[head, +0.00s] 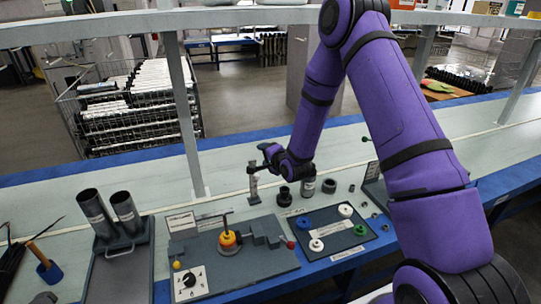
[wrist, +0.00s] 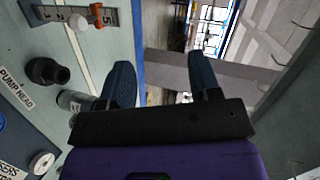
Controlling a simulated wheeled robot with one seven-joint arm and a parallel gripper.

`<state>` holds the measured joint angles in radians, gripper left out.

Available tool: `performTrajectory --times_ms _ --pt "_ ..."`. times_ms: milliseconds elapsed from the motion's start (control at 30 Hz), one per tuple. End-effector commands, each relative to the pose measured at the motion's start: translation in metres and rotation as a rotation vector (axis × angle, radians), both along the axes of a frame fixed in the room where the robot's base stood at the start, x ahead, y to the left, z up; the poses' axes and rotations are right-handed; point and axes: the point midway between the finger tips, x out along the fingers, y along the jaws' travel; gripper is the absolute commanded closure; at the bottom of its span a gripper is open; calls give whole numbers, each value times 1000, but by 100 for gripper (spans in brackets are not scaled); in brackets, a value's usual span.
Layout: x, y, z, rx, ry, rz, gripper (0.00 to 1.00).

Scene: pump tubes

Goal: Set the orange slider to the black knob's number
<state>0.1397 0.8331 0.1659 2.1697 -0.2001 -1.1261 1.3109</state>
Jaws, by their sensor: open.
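The orange slider (wrist: 97,9) sits on a grey scale plate (wrist: 62,14) at the top left of the wrist view, with a white round part beside it. The numbers 1, 2 and 5 show on the plate; the slider stands between 2 and 5. In the head view the plate (head: 253,188) stands upright just below my gripper (head: 262,158). The black knob (head: 188,278) is on a white dial at the front left of the grey panel; its number is too small to read. My gripper, also in the wrist view (wrist: 160,78), is open and empty.
The grey panel (head: 262,270) carries an orange-yellow hub (head: 229,241) with a lever. Two tubes (head: 124,210) stand at left. A shelf post (head: 185,120) rises behind.

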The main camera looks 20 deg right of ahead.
Motion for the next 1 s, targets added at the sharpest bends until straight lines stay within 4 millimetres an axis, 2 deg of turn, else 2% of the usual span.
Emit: performTrajectory --times_ms 233,367,467,633,800,900,1000 --pt "0 0 -1 3 0 -1 43" --pt "4 0 -14 44 -8 -17 43" --pt "10 0 -38 121 -25 -45 43" --pt "17 -2 -90 301 -79 -99 43" --pt "13 -3 -138 461 -130 -126 43" --pt "9 -3 -157 527 -152 -129 43" --pt "7 -3 -167 568 -166 -130 43"
